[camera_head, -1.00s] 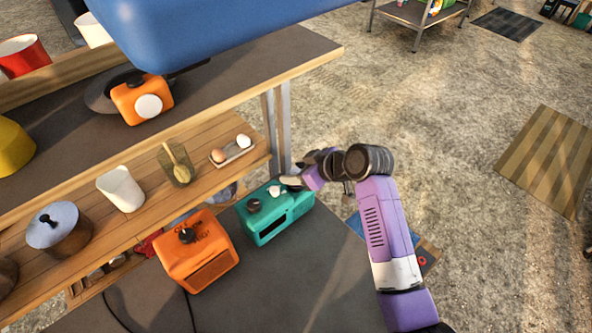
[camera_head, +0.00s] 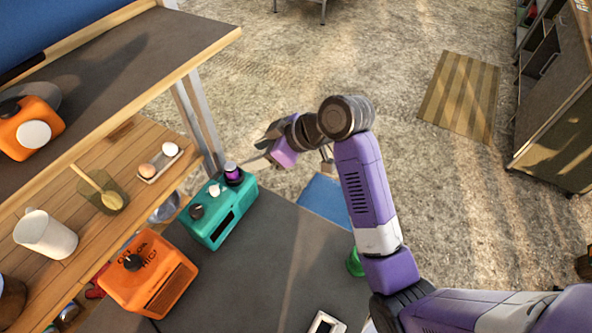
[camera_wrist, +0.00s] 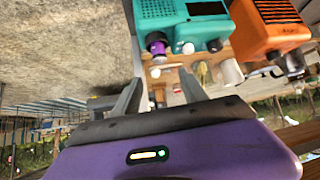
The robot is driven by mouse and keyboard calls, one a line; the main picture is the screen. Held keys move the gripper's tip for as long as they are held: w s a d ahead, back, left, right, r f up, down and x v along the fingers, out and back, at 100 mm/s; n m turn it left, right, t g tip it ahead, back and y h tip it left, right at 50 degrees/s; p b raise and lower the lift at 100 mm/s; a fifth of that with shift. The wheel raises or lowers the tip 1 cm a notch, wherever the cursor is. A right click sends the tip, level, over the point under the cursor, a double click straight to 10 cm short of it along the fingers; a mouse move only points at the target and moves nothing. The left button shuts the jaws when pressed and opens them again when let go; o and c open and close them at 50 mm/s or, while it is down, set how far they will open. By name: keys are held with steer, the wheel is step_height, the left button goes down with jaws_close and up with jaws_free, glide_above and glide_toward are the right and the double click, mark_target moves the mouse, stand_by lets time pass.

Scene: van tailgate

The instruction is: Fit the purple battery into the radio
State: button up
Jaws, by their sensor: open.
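The teal radio (camera_head: 222,222) stands on the dark grey surface. The purple battery (camera_head: 233,175), with a dark band and pale top, stands upright at the far right end of the radio's top. Its lower end is hidden, so I cannot tell how deep it sits. My gripper (camera_head: 258,158) is just behind and right of the battery, apart from it. In the wrist view, my open gripper (camera_wrist: 158,88) is empty, and the battery (camera_wrist: 156,46) shows beyond the fingertips, against the radio (camera_wrist: 185,18).
An orange radio-like box (camera_head: 150,275) stands close to the teal radio's left. A wooden shelf (camera_head: 105,220) with a cup, a jar and an egg tray runs along the left. A metal post (camera_head: 198,120) rises close behind the radio. Open floor lies to the right.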

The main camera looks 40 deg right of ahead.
steer(key=s+a+f+m+t+h, duration=0.1)
steer(key=s+f+m+h, duration=0.1)
steer(key=s+f, duration=0.5)
steer(key=s+f+m+t+h, duration=0.2)
steer(key=s+f+m, duration=0.15)
steer(key=s, duration=0.75)
steer(key=s+a+r+t, duration=0.1)
steer(key=s+r, duration=0.5)
steer(key=s, duration=0.3)
steer(key=s+a+r+t, duration=0.2)
steer(key=s+r, duration=0.4)
steer(key=s, duration=0.3)
steer(key=shift+a+r+t+h, duration=0.15)
steer(key=shift+r+t+h, duration=0.05)
steer(key=shift+t+h, duration=0.1)
